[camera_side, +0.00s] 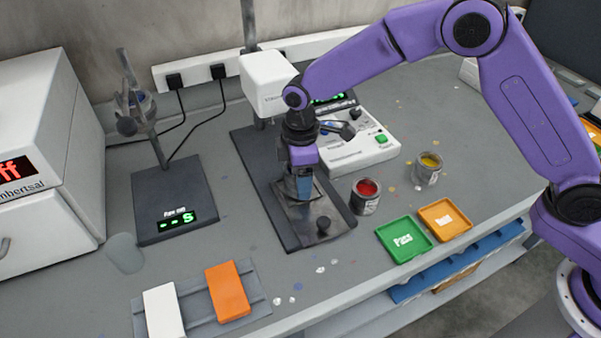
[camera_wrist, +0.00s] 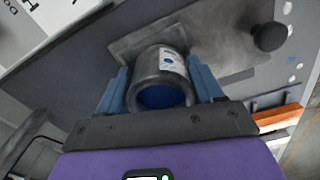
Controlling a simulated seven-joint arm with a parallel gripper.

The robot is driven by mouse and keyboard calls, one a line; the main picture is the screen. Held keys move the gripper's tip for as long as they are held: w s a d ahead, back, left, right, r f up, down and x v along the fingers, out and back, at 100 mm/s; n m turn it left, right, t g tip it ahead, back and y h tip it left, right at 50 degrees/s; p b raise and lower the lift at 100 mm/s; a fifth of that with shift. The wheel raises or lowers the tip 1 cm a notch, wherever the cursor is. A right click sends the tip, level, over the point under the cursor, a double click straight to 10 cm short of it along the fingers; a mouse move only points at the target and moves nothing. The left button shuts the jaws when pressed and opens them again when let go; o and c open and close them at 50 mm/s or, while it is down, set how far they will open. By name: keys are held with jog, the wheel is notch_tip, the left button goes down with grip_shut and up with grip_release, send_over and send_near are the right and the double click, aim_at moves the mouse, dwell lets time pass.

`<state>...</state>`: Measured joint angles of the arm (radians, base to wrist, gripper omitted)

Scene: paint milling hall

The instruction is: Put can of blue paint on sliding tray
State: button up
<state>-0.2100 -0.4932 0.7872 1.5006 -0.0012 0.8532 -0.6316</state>
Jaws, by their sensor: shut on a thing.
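The can of blue paint (camera_wrist: 165,64) is between the two blue fingers of my gripper (camera_wrist: 162,88) in the wrist view, with blue paint showing in its open mouth. The sliding tray (camera_side: 325,209) is a grey metal plate with a dark knob, on the dark base of the white machine. It also shows in the wrist view (camera_wrist: 228,50). In the side view my gripper (camera_side: 304,190) points down over the tray's back part, shut on the can. The can is mostly hidden there by the gripper. I cannot tell whether its bottom touches the tray.
A can of red paint (camera_side: 366,195) stands right of the base, and a can of yellow paint (camera_side: 428,168) farther right. Green (camera_side: 405,240) and orange (camera_side: 446,219) trays lie near the front edge. A scale (camera_side: 174,200) stands left.

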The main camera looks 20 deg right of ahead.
jog(key=shift+f, duration=0.2)
jog(key=o, duration=1.2)
notch_tip(320, 180, up, 17)
jog(key=s+d+f+m, duration=0.1)
jog(key=s+d, duration=0.7)
jog(key=s, duration=0.2)
jog(key=s+d+f+m, duration=0.1)
jog(key=s+d+f, duration=0.1)
jog(key=s+d, duration=0.7)
jog(key=s+d+f, duration=0.1)
jog(key=s+d, duration=0.8)
jog(key=s, duration=0.2)
jog(key=shift+s+d+f+m, duration=0.15)
jog(key=shift+s+f+m, duration=0.2)
jog(key=shift+s+m, duration=0.05)
